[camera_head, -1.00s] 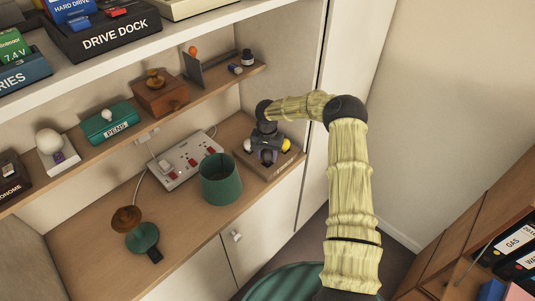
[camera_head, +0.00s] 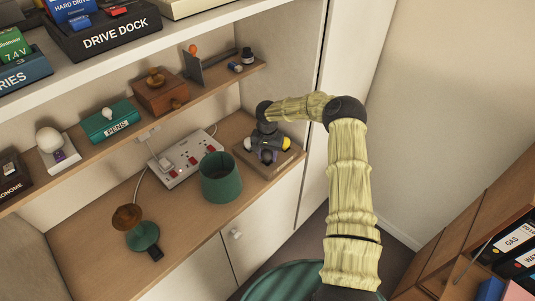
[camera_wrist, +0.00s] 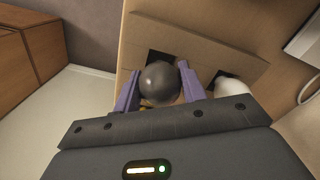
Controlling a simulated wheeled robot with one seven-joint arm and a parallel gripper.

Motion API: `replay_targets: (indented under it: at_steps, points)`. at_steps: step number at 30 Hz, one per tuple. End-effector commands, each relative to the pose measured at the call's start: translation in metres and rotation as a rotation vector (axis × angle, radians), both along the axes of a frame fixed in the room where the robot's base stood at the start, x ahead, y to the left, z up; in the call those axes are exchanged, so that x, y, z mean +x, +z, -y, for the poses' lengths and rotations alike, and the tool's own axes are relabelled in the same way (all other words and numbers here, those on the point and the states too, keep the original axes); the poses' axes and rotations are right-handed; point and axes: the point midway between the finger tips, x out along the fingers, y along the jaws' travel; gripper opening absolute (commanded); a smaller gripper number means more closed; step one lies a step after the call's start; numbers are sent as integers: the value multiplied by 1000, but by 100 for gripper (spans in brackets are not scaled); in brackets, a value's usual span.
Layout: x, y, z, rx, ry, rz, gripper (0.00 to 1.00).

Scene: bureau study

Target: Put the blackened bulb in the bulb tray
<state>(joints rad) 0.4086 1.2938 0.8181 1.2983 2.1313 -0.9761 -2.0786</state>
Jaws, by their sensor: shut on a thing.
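The bulb tray (camera_head: 278,171) is a brown block with dark square holes, at the right end of the lower shelf. It also shows in the wrist view (camera_wrist: 205,42). My gripper (camera_head: 267,155) is over the tray. In the wrist view its purple fingers (camera_wrist: 160,88) are shut on the blackened bulb (camera_wrist: 160,82), a dark grey ball. The bulb is at or just above a dark hole; I cannot tell whether it rests in it. A white bulb (camera_wrist: 232,87) sits beside it in the tray. A yellow bulb (camera_head: 286,143) is at the tray's right.
A green lampshade (camera_head: 220,178) stands just left of the tray. A socket strip (camera_head: 185,160) lies behind it, and a lamp base (camera_head: 142,236) farther left. The upper shelf carries a wooden box (camera_head: 160,92) and a pen box (camera_head: 111,122). A cabinet wall is close on the right.

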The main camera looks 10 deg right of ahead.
Motion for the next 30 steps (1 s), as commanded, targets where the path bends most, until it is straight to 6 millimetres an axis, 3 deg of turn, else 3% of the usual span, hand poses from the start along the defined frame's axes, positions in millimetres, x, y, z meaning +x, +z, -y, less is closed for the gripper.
replay_targets:
  at_steps: [21,22,25,30]
  points:
    - [0,-9,-2,0,4,0,21]
    - [0,-8,-2,0,4,0,45]
    - [0,-8,-1,0,2,0,65]
    - [0,-8,1,0,-2,0,67]
